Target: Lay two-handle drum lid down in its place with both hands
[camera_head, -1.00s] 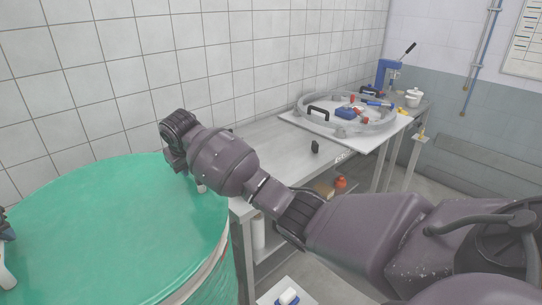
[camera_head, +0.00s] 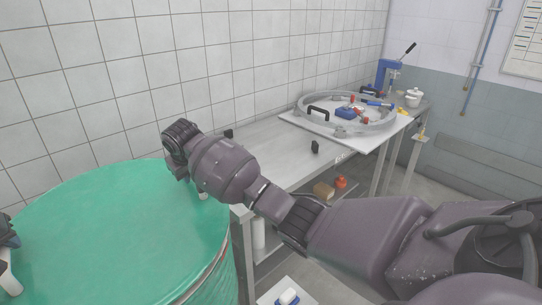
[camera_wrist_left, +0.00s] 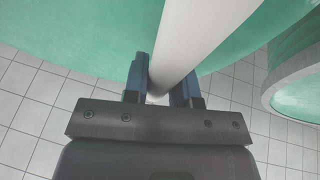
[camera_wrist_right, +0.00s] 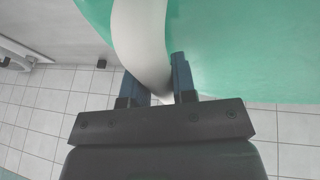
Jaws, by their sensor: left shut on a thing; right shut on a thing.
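The drum lid (camera_head: 120,235) is a large green disc, roughly level, over the green drum (camera_head: 222,282) at the lower left. I cannot tell whether its rim touches the drum all round. My left gripper (camera_head: 8,262), at the left edge of the head view, is shut on a white handle (camera_head: 10,284); the left wrist view shows this handle (camera_wrist_left: 200,40) between the fingers (camera_wrist_left: 163,84). My right gripper (camera_wrist_right: 156,84) is shut on the other white handle (camera_wrist_right: 142,35). In the head view my right wrist hides most of that gripper and handle at the lid's far right side.
A steel bench (camera_head: 268,148) runs along the tiled wall behind the lid, with small black pieces (camera_head: 315,147) on it. A clear ring with black handles (camera_head: 318,112) lies on a white board farther along, with tools inside.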

